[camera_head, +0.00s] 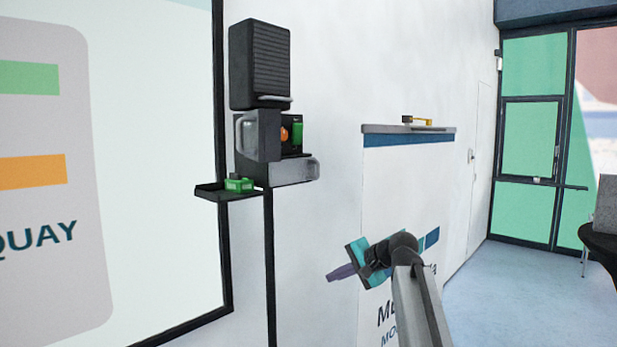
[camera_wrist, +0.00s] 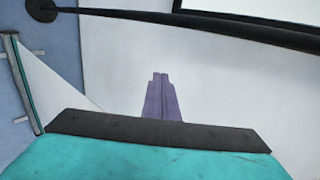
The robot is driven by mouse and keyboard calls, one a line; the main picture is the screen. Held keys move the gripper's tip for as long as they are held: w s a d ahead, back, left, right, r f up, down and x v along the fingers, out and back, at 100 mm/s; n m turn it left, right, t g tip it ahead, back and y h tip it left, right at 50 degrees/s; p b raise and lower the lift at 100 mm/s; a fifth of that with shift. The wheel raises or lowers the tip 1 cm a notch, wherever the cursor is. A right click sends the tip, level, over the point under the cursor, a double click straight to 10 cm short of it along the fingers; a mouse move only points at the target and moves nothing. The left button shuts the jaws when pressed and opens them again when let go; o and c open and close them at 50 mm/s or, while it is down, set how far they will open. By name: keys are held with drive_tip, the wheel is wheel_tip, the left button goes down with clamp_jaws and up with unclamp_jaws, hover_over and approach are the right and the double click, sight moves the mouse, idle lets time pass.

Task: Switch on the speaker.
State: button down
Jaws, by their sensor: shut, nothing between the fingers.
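The speaker (camera_head: 259,65) is a black box with a ribbed front, high on the white wall. Below it is a dark control unit (camera_head: 270,146) with clear covers, one at the left and one at the lower right. An orange round part (camera_head: 284,134) and a green part (camera_head: 297,133) show inside it; which one is a switch I cannot tell. My gripper (camera_head: 329,278) has purple fingers, shut and empty, lower and to the right of the unit, apart from it. The fingers also show in the wrist view (camera_wrist: 160,78), pressed together before the white wall.
A small black shelf (camera_head: 215,193) left of the unit holds a green object (camera_head: 238,184). A black post (camera_head: 270,260) runs down below the unit; a dark pole (camera_wrist: 180,20) crosses the wrist view. A banner (camera_head: 400,190) stands behind my arm. Blue floor is open at right.

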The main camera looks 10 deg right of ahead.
sight(299, 124)
drive_tip(key=s+r+t+y, duration=0.1)
drive_tip(key=s+r, duration=0.2)
drive_tip(key=r, duration=1.2)
drive_tip(key=s+r+t+y+p, duration=0.1)
drive_tip(key=s+r, duration=0.3)
drive_tip(key=r, duration=1.1)
drive_tip(key=s+r+t+p, duration=0.1)
drive_tip(key=s+r+t, duration=0.1)
drive_tip(key=r, duration=1.2)
drive_tip(key=shift+s+d+r+t+y, duration=0.2)
drive_tip(key=shift+s+r+t+y, duration=0.15)
drive_tip(key=shift+s, duration=0.55)
drive_tip(key=shift+w, duration=0.15)
drive_tip(key=p+x, duration=0.1)
drive_tip(key=x, duration=0.3)
drive_tip(key=p+x, duration=0.2)
drive_tip(key=x, duration=0.3)
drive_tip(key=r+p+x, duration=0.1)
drive_tip(key=p+x, duration=0.1)
drive_tip(key=x, duration=0.2)
drive_tip(key=shift+w+a, duration=0.25)
drive_tip(key=shift+a, duration=0.05)
